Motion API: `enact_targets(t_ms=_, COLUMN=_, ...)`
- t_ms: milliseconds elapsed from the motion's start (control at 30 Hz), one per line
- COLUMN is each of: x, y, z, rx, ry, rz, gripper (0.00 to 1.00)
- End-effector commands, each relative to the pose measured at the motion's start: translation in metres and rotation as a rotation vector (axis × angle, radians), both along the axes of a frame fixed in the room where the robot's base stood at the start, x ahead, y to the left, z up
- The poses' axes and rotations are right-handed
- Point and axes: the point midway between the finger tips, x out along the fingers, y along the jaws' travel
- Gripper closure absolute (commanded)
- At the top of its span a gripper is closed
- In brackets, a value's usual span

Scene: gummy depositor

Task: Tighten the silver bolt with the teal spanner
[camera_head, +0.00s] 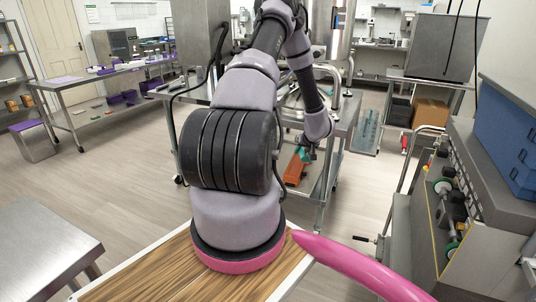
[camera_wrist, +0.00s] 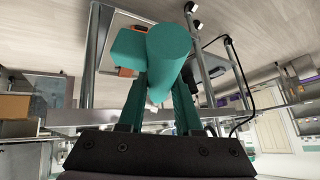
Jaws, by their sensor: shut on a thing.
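My gripper (camera_head: 307,153) hangs at the end of my arm in front of the steel machine cart in the head view, where it is small. In the wrist view my gripper (camera_wrist: 160,78) has its teal fingers closed around a thick, rounded teal piece, which I take for the teal spanner (camera_wrist: 168,45). The piece points toward the wrist camera and covers the fingertips. The spanner's jaw end is hidden. I cannot make out the silver bolt in either view.
An orange-brown box (camera_head: 296,166) shows just below my gripper, by the steel cart (camera_head: 340,125). A grey machine with valves (camera_head: 470,220) and a blue box (camera_head: 505,140) stand at the right. A steel table (camera_head: 40,245) is at the left. Open floor (camera_head: 120,170) lies between.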

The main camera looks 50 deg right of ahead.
Motion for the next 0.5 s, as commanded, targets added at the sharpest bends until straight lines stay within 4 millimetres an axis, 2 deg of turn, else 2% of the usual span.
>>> enact_targets(t_ms=33, x=-0.023, y=-0.013, z=0.005, rx=-0.02, ry=0.019, rz=-0.03, gripper=1.0)
enact_targets(t_ms=200, x=-0.099, y=-0.046, z=0.022, rx=-0.075, ry=0.087, rz=-0.117, gripper=1.0)
enact_targets(t_ms=367, x=-0.174, y=-0.068, z=0.039, rx=-0.114, ry=0.149, rz=-0.203, gripper=1.0)
enact_targets(t_ms=500, x=-0.241, y=-0.081, z=0.056, rx=-0.142, ry=0.203, rz=-0.277, gripper=1.0)
